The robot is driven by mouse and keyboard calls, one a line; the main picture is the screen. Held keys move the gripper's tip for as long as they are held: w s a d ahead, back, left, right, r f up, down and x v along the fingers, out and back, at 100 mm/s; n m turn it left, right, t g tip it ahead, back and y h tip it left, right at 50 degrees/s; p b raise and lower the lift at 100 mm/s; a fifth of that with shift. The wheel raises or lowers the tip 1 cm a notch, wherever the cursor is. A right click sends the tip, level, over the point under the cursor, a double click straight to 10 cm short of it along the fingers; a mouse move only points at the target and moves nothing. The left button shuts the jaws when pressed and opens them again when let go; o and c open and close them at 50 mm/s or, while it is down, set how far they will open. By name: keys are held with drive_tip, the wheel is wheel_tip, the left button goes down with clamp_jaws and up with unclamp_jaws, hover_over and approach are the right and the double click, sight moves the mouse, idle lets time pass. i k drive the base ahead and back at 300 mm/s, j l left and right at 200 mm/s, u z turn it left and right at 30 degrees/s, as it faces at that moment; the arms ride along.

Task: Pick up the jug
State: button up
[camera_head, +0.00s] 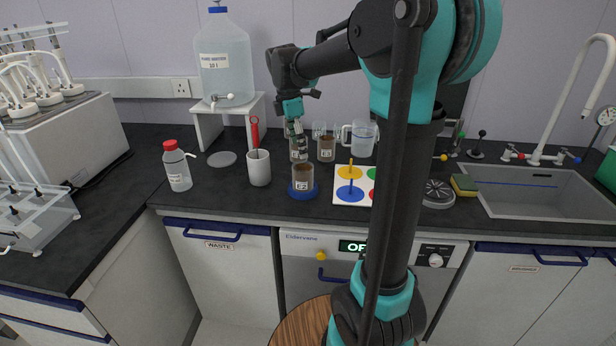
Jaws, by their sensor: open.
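The jug (359,139) is a clear, see-through vessel with a handle on its left side. It stands upright on the dark worktop towards the back, partly behind my arm from this viewpoint. My gripper (295,138) points down to the left of the jug, apart from it, with its fingers open. It hangs over or just behind a labelled beaker of brown liquid (299,155); I cannot tell whether they touch.
Another brown beaker (326,149) and clear glasses (319,130) stand between gripper and jug. A beaker on a blue base (303,178), white mug (258,168), red-capped bottle (177,167) and coloured-dot board (349,196) are nearer. The sink (545,196) is right.

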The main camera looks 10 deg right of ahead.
sight(364, 130)
drive_tip(key=k+l+u, duration=0.15)
drive_tip(key=l+u, duration=0.2)
drive_tip(key=k+l+u, duration=0.15)
drive_tip(key=l+u, duration=0.2)
drive_tip(key=k+l+u, duration=0.2)
drive_tip(key=u, duration=0.15)
